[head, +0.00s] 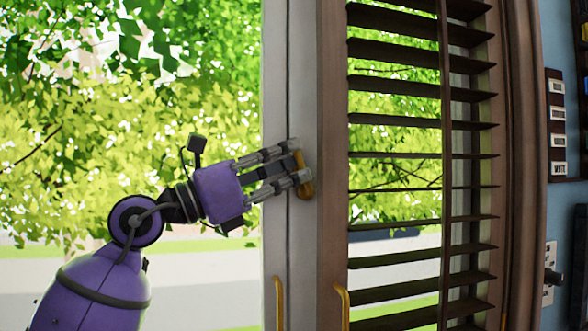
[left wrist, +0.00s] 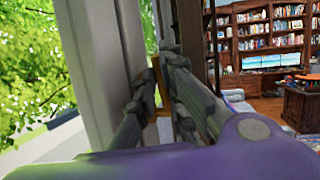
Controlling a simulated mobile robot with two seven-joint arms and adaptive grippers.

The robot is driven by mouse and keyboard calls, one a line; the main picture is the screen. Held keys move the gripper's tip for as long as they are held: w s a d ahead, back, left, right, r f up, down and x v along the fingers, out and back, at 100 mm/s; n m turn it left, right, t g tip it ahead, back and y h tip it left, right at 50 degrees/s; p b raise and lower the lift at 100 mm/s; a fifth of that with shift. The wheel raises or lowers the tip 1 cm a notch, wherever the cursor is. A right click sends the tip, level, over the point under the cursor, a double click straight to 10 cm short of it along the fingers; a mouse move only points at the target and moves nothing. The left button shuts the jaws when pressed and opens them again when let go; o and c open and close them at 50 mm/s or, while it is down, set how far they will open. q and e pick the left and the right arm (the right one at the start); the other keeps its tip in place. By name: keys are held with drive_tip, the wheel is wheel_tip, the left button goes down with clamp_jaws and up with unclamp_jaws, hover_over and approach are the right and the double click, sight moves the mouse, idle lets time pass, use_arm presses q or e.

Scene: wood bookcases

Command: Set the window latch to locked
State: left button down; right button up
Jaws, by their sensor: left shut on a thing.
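The window latch (head: 304,176) is a small brass-coloured piece on the white window frame (head: 275,60), at mid height in the head view. My left gripper (head: 298,169) reaches in from the left, and its fingers are shut on the latch. In the left wrist view the fingers (left wrist: 158,100) lie on either side of the brass latch (left wrist: 155,75), which is partly hidden between them. I cannot tell whether the latch is in its locked position. My right gripper is not in view.
Brown louvred shutters (head: 420,160) stand just right of the latch. Two brass handles (head: 342,305) show low on the frames. A wall switch (head: 550,275) is at far right. In the left wrist view, bookcases (left wrist: 262,30) and a desk (left wrist: 305,98) stand well behind.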

use_arm(q)
drive_tip(key=shift+s+a+f+n+t+h+b, duration=0.1)
drive_tip(key=shift+a+f+n+t+h+b, duration=0.2)
drive_tip(key=shift+t+h, duration=0.25)
drive_tip(key=shift+s+a+f+n+t+h+b, duration=0.1)
drive_tip(key=shift+a+f+n+t+h+b, duration=0.1)
drive_tip(key=shift+a+f+t+h+b, duration=0.25)
drive_tip(key=shift+d+r, duration=0.1)
drive_tip(key=shift+r, duration=0.1)
drive_tip(key=c, duration=2.1)
unclamp_jaws()
drive_tip(key=v, duration=1.2)
drive_tip(key=shift+f, duration=0.25)
drive_tip(key=shift+w+d, duration=0.1)
drive_tip(key=shift+d, duration=0.05)
drive_tip(key=shift+c, duration=0.4)
